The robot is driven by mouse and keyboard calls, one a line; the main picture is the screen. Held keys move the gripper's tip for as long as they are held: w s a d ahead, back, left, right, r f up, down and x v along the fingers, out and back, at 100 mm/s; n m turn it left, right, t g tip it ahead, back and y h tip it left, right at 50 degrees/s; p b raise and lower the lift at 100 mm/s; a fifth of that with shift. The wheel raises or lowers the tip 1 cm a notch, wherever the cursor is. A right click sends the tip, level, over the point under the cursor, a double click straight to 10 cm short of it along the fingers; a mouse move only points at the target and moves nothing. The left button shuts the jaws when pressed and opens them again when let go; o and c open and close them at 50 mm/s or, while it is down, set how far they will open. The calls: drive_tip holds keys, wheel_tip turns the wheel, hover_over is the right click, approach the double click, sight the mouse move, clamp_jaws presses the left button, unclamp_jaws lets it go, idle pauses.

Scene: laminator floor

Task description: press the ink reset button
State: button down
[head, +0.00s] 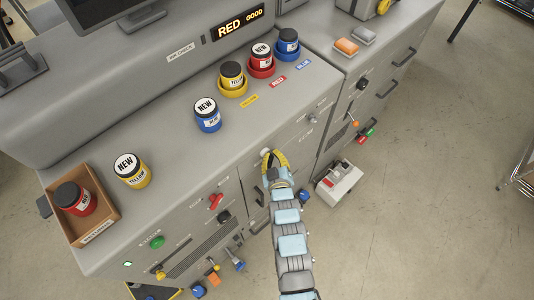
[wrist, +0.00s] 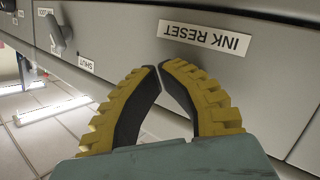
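My gripper (head: 272,156) is at the front panel of the grey machine. In the wrist view its yellow, black-lined fingers (wrist: 157,68) curve together with their tips almost touching and nothing between them. The upside-down INK RESET label (wrist: 205,37) is on the panel just beyond and right of the fingertips. A pale round part (head: 265,152) shows right by the fingertips in the head view; it may be the ink reset button. I cannot tell whether the fingers touch it. No button shows in the wrist view; the fingers may hide it.
A grey knob (wrist: 55,35) sits near a SHUT label (wrist: 86,62). Ink jars, such as the blue one (head: 208,118), stand on top. A white box (head: 340,184) stands low on the right.

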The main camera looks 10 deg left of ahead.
drive_tip(key=shift+s+d, duration=0.6)
drive_tip(key=shift+d, duration=0.05)
drive_tip(key=shift+d, duration=0.1)
drive_tip(key=s+d, duration=0.3)
drive_tip(key=shift+s+d, duration=0.15)
drive_tip(key=shift+d, duration=0.15)
idle(0.3)
idle(0.7)
